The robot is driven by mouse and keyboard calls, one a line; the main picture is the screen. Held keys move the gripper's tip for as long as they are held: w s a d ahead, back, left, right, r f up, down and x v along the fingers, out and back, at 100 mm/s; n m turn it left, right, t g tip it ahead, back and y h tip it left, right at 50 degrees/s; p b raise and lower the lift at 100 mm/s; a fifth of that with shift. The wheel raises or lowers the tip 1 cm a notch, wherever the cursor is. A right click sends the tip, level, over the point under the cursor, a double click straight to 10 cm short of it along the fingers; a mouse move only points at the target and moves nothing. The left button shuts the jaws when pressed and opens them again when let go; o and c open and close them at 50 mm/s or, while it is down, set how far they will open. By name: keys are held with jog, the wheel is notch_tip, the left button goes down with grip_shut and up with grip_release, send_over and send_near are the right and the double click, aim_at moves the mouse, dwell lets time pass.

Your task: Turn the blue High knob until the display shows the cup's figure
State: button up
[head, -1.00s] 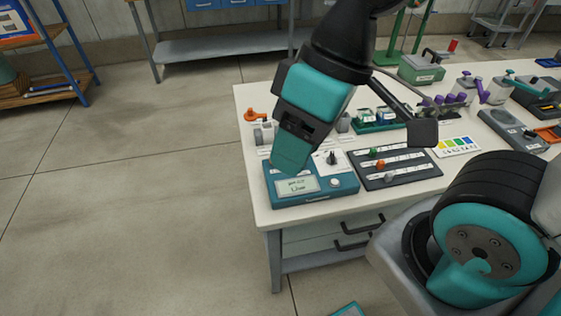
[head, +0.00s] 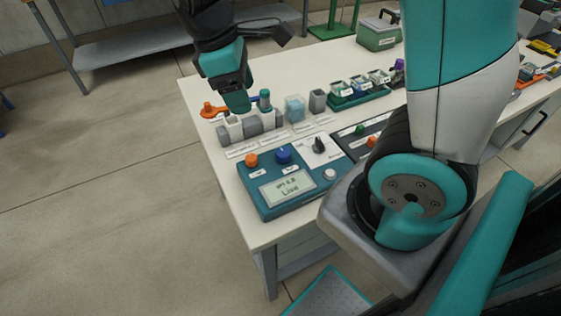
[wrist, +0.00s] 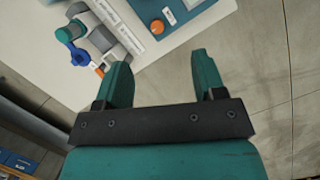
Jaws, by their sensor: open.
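The blue knob (head: 284,155) stands on a teal control box (head: 262,208) at the table's near left corner, beside an orange knob (head: 251,160). The box's display (head: 287,187) reads "Live" below a small line that looks like "WPT 0.0". My gripper (head: 238,104) is open and empty, behind the box and up left of the blue knob, apart from it. In the wrist view, my open jaws (wrist: 163,60) point toward the box's edge and the orange knob (wrist: 157,26); the blue knob is out of that view. A translucent bluish container (head: 295,108), possibly the cup, stands behind; I can read no figure on it.
A green rack (head: 357,95) stands farther right. The floor at left is clear.

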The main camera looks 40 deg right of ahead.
notch_tip(320, 180, down, 4)
jog(key=w+d+r+h, duration=0.1)
jog(key=w+d, duration=0.1)
jog(key=b, duration=0.3)
send_near(283, 152)
jog(key=shift+n+g, duration=0.3)
jog(key=shift+g, duration=0.1)
jog(key=x, duration=0.9)
jog(key=shift+w+d+f, duration=0.1)
jog(key=shift+w+f, duration=0.1)
jog(key=shift+w, duration=0.1)
jog(key=shift+c, duration=0.3)
jog(key=shift+p, duration=0.3)
jog(key=c, duration=0.9)
